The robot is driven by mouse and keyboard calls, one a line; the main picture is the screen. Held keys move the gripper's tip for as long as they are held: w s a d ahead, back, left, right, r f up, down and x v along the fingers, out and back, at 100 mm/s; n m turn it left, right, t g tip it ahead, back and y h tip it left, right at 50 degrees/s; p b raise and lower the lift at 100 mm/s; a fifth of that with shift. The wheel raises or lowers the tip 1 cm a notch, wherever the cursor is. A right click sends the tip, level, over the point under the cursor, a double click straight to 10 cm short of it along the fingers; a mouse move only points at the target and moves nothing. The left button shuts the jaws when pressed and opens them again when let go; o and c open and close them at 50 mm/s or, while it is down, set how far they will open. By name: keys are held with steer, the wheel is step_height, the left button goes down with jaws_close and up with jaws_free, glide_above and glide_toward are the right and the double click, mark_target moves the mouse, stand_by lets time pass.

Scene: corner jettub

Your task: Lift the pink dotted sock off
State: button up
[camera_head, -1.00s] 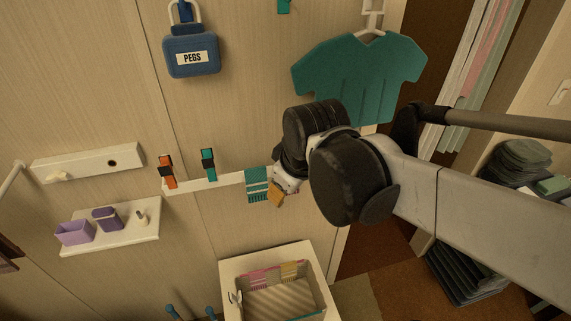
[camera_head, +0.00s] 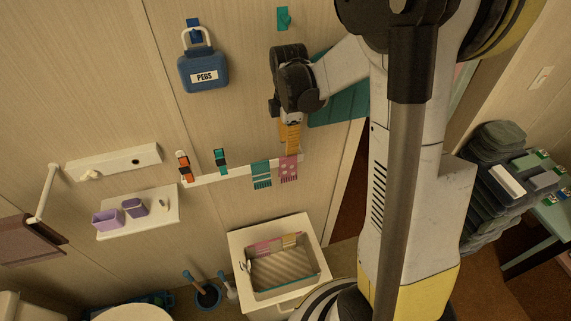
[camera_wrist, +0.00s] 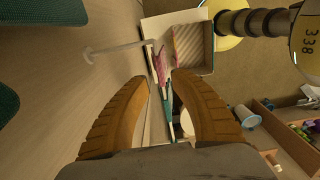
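The pink dotted sock (camera_head: 289,168) hangs at the right end of a white wall rail, beside a teal striped sock (camera_head: 261,174). My gripper (camera_head: 291,151) points down just above the pink sock, its orange fingers near the sock's top edge. In the wrist view my gripper (camera_wrist: 160,80) is open, with a clear gap between the fingers. The pink sock (camera_wrist: 160,64) shows edge-on just past the fingertips, in line with the gap. I cannot tell whether a finger touches it.
The white rail (camera_head: 205,177) also holds an orange-and-black clip (camera_head: 184,166) and a teal clip (camera_head: 220,160). A blue PEGS container (camera_head: 205,72) hangs above. A teal shirt (camera_head: 335,110) hangs behind my arm.

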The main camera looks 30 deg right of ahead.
mark_target(288, 158)
steer(key=shift+f+b, duration=1.85)
steer(key=shift+f, duration=1.35)
jaws_close()
step_height(288, 158, up, 14)
steer(key=p, duration=0.8)
steer(key=shift+f+p, duration=0.25)
steer(key=shift+p, duration=0.1)
